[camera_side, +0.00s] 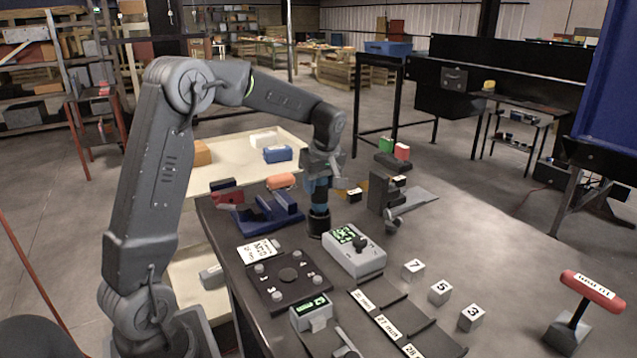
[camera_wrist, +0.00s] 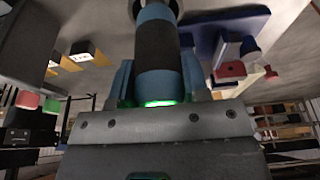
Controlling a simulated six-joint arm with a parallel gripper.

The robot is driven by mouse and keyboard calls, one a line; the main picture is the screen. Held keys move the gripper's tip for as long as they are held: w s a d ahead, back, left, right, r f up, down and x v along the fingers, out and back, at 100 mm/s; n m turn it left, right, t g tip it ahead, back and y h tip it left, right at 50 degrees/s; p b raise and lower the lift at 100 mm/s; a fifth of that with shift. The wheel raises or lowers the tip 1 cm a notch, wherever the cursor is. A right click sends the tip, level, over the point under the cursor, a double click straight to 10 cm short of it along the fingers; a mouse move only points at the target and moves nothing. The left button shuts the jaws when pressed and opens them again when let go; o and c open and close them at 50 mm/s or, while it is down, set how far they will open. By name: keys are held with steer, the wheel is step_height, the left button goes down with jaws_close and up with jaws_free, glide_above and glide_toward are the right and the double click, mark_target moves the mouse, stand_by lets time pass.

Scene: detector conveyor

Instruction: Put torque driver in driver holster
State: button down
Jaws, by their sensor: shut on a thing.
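The torque driver (camera_side: 318,197), a blue and black banded cylinder, is upright in my gripper (camera_side: 318,172) at the back of the dark bench. In the wrist view the driver (camera_wrist: 160,50) stands between the two blue-grey fingers of my gripper (camera_wrist: 158,92), which are shut on it. A black, cup-like cylinder (camera_side: 319,226) is directly below the driver and looks like the driver holster. The driver's lower end is hidden, so I cannot tell whether it is inside. In the wrist view a grey ring (camera_wrist: 133,9) shows around the driver's far end.
A blue cradle (camera_side: 268,215) stands left of the driver. A grey meter (camera_side: 354,252) with a green display is close at front right. A dark panel with knobs (camera_side: 290,277) is in front. A dark stand (camera_side: 386,190) is to the right. Numbered cubes (camera_side: 440,291) lie farther right.

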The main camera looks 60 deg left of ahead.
steer(key=c, duration=0.6)
jaws_free()
steer(key=shift+f, duration=0.15)
steer(key=v, duration=1.1)
steer(key=s+d+r+m+t, duration=0.2)
steer(key=s+d+r+m, duration=0.1)
steer(key=s+d+m, duration=0.3)
steer(key=s+d+f+m+t+h, duration=0.1)
steer(key=s+d+f+m, duration=0.2)
steer(key=s+d+m, duration=0.3)
steer(key=s+d+f+m+t+h, duration=0.2)
steer(key=s+d+f+m, duration=0.2)
steer(key=s+d+m, duration=0.2)
steer(key=s+d, duration=0.2)
steer(key=s, duration=0.1)
steer(key=shift+s+t, duration=0.3)
steer(key=shift+s, duration=0.05)
